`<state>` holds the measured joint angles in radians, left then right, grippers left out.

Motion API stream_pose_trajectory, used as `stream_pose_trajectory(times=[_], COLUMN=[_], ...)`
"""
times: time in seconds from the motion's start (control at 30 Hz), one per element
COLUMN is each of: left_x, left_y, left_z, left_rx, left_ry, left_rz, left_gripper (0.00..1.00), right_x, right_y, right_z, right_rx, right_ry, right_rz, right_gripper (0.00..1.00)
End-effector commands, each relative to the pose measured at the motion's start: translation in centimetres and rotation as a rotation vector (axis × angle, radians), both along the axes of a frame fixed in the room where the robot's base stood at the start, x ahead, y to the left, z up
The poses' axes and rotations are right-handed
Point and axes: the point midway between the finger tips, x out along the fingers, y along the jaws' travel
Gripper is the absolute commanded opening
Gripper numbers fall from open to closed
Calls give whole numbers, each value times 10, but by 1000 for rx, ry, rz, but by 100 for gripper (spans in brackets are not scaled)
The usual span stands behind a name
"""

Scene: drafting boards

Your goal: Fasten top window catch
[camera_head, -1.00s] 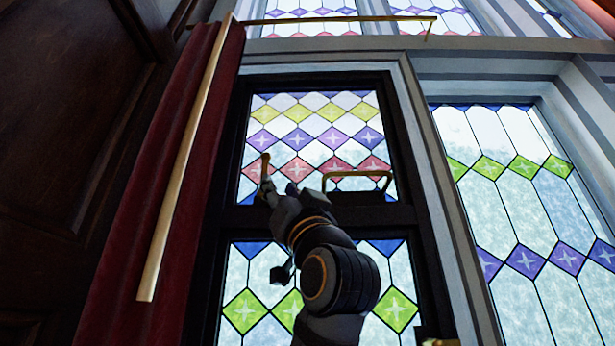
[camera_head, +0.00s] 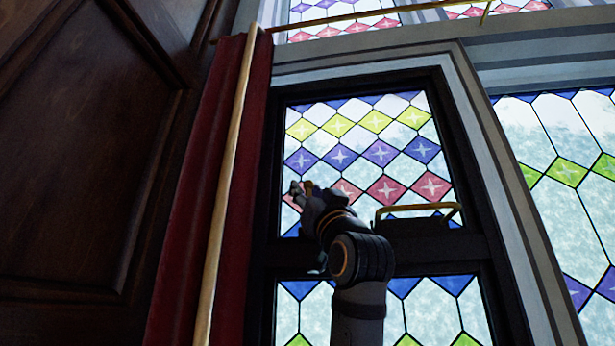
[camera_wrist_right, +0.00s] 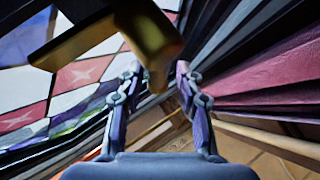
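The top window catch is a brass, bent lever. In the right wrist view the catch (camera_wrist_right: 93,40) looms large and close, with one end hanging down toward the gap between my fingertips. In the head view only a small bit of brass (camera_head: 309,187) shows beside my fingers. My right gripper (camera_head: 301,190) is at the left edge of the upper stained-glass pane. In the right wrist view its fingers (camera_wrist_right: 158,76) are apart, with the catch's end between or just beyond their tips. Contact cannot be told. My left gripper is not in view.
A brass bar handle (camera_head: 418,209) sits on the dark rail, right of my right arm. A red curtain (camera_head: 190,235) and a long pale rod (camera_head: 228,180) stand close on the left, beside a dark wood panel (camera_head: 85,140). A brass rail (camera_head: 380,14) runs above.

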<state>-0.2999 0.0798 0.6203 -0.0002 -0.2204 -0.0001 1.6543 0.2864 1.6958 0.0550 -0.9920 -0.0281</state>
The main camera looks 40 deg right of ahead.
Motion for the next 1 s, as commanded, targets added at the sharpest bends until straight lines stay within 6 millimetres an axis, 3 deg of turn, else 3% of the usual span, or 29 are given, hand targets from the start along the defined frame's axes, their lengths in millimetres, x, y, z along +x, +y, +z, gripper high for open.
stream_pose_trajectory(times=[0.33,0.6,1.0], left_x=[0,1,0], left_y=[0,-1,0], left_z=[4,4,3], left_rx=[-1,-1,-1], left_ry=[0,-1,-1], left_rz=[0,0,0], left_gripper=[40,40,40], right_x=[4,4,4], right_y=[-1,-1,-1], right_z=[3,3,3], right_rx=[0,0,1], right_ry=[0,-1,-2], right_rz=[0,0,0], right_gripper=[36,0,0])
